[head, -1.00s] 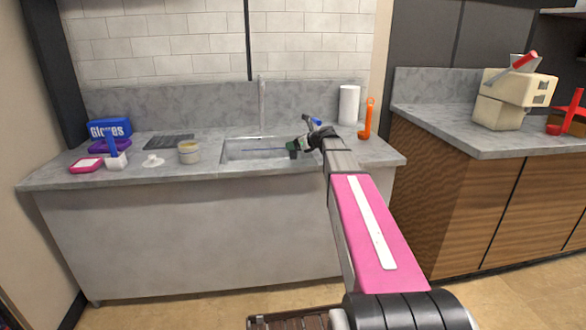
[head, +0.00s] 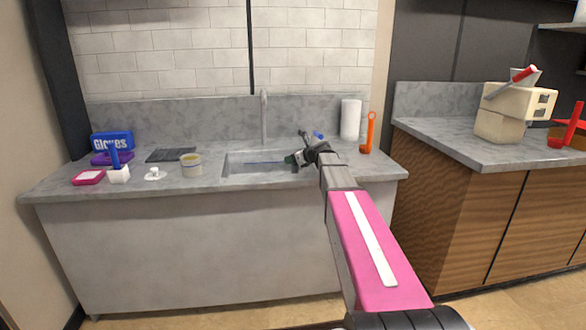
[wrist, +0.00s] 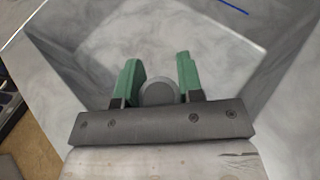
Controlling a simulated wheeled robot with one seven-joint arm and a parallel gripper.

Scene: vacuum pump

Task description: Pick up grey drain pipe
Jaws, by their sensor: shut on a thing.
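In the wrist view, my gripper (wrist: 159,80) has its two green fingers on either side of a round grey piece, the grey drain pipe (wrist: 159,92). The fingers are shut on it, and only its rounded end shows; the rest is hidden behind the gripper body. In the head view, my gripper (head: 293,159) is over the right part of the sink, and the pipe cannot be made out there.
The sink basin (head: 235,168) is set in the grey counter. A blue gloves box (head: 112,141), a tub (head: 191,166) and a pink-rimmed item (head: 88,177) stand to its left. A paper roll (head: 350,120) and an orange tool (head: 369,130) stand to its right. The faucet (head: 264,115) rises behind.

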